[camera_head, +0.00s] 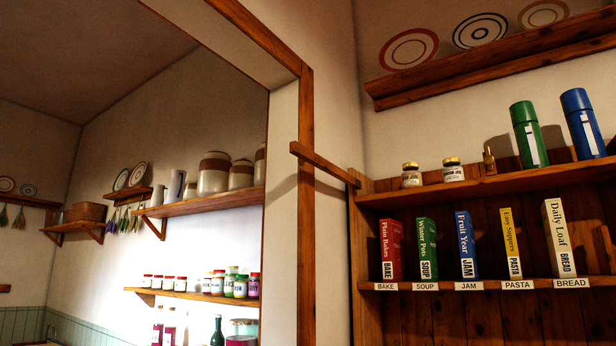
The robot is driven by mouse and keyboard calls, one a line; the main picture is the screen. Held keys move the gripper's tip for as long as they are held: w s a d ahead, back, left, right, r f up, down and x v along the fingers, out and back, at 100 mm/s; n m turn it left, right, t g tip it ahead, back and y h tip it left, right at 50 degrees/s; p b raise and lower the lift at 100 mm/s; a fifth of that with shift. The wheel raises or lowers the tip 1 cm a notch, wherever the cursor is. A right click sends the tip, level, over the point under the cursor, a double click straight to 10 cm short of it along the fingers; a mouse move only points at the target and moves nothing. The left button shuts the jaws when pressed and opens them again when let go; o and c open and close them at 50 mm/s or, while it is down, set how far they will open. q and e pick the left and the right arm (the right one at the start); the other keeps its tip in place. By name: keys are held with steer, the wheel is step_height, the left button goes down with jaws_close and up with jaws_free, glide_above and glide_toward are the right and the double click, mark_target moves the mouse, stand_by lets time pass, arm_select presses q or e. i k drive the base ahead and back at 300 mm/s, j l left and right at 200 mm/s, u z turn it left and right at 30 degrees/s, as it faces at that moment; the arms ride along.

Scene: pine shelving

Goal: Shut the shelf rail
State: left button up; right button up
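The shelf rail (324,164) is a short-looking wooden bar at the upper left corner of the pine shelving (366,270). Its right end meets the shelving's left upright. The bar points away from the shelf, up and to the left in the picture, so it stands open and does not lie across the shelf front. The upper shelf (450,191) has no bar in front of its jars and bottles. Neither of my grippers is in view.
Two small jars (411,176), a small brass-coloured item (489,160), a green bottle (528,135) and a blue bottle (583,124) stand on the upper shelf. Several labelled books (467,246) stand below. A plate rack (480,68) hangs above. A wooden post (306,230) is behind the rail.

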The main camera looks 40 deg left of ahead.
mark_target(305, 155)
steer(key=j+z, duration=0.1)
steer(key=j, duration=0.75)
steer(key=k+j, duration=0.1)
steer(key=j, duration=0.75)
steer(key=j+z, duration=0.15)
steer(key=j, duration=1.15)
steer(key=k+j+u, duration=0.1)
steer(key=j, duration=0.35)
